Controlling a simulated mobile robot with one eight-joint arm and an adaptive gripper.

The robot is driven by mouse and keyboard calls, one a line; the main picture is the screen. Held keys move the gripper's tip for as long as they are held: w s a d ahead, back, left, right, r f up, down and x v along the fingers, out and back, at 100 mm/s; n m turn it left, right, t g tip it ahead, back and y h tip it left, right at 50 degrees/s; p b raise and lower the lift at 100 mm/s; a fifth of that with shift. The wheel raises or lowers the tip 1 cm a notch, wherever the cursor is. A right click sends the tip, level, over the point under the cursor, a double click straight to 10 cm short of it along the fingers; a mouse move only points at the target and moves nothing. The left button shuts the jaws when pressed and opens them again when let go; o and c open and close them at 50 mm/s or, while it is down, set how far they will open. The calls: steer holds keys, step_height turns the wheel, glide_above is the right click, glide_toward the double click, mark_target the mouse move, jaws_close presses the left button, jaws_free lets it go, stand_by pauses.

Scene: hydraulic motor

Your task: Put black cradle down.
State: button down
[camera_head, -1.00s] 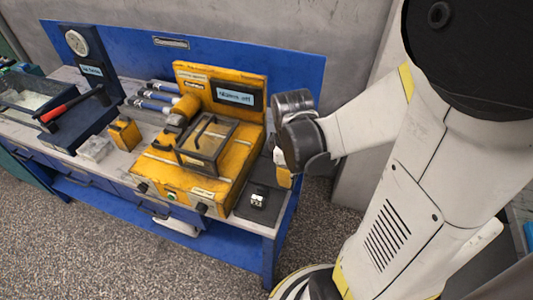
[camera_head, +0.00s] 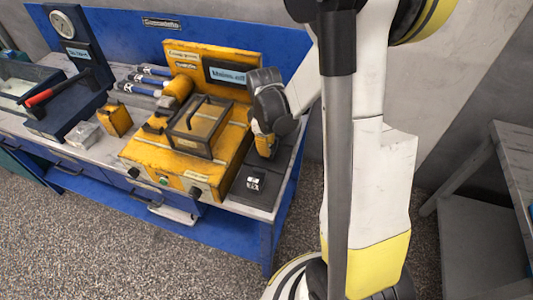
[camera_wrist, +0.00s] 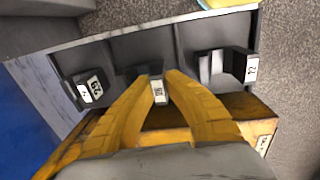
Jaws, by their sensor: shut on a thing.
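My gripper (camera_wrist: 158,76) has its yellow fingers closed on a small black cradle (camera_wrist: 145,71) with a white label between the fingertips. The cradle is at the middle compartment of a dark grey tray (camera_wrist: 155,32); whether it touches the tray floor I cannot tell. In the head view my gripper (camera_head: 265,150) is over the tray (camera_head: 237,187) at the bench's right end, and the fingers hide the held cradle.
A labelled black cradle (camera_wrist: 90,87) sits in the tray's left compartment, another (camera_wrist: 238,66) in the right one. The yellow test machine (camera_head: 185,150) stands close beside the tray. The bench edge and floor are close on the other side.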

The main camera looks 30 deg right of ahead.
steer(key=shift+f, duration=1)
steer(key=shift+b, duration=0.3)
steer(key=shift+f, duration=0.25)
steer(key=c, duration=1.6)
jaws_free()
steer(key=shift+r, duration=0.1)
